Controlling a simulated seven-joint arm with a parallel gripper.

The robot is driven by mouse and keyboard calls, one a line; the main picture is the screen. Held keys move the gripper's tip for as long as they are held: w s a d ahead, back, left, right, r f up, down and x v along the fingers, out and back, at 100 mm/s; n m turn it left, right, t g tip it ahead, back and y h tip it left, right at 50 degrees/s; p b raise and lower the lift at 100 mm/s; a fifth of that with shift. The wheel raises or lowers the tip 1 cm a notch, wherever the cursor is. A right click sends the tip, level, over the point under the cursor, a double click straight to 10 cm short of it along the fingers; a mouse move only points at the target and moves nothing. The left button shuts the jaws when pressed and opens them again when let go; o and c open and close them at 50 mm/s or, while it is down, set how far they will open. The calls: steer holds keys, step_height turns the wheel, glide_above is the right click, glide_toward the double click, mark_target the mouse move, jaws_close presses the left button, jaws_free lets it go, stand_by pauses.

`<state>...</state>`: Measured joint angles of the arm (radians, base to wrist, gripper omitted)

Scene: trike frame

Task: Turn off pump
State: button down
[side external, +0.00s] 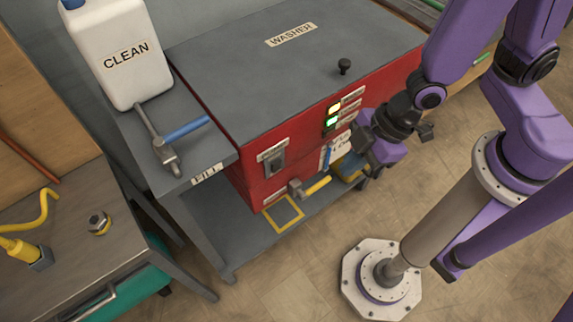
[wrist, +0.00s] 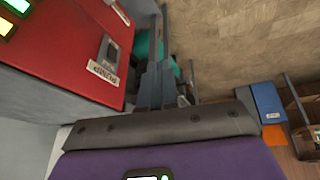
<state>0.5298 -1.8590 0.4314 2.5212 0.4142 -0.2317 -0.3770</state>
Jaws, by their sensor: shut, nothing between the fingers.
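The red washer (side external: 300,140) has a grey pump switch (side external: 275,163) at the left of its front face. In the wrist view the same switch (wrist: 110,47) sits beside an upside-down PUMP label (wrist: 103,73). The switch's on or off position is too small to tell. My gripper (side external: 362,140) is in front of the right part of the washer's front, apart from the pump switch. In the wrist view its fingers (wrist: 158,75) are shut and empty, to the right of the switch.
Two lit indicators (side external: 333,115), yellowish and green, glow on the washer's front. A grey and yellow valve handle (side external: 309,187) juts out low. A white CLEAN jug (side external: 120,55) and a blue-handled tap (side external: 180,132) stand left. Open floor lies in front.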

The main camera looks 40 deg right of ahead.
steer(key=w+a+f+n+t, duration=0.1)
steer(key=w+f+t, duration=0.2)
steer(key=w+f, duration=0.1)
steer(key=shift+w+a+f+n+t+y, duration=0.2)
steer(key=shift+f+n+t+y, duration=0.2)
steer(key=shift+f, duration=0.4)
glide_toward(277, 167)
steer(key=s+x, duration=0.1)
steer(key=x, duration=0.5)
steer(key=shift+a+f, duration=0.2)
steer(key=shift+a, duration=0.2)
steer(key=shift+w, duration=0.2)
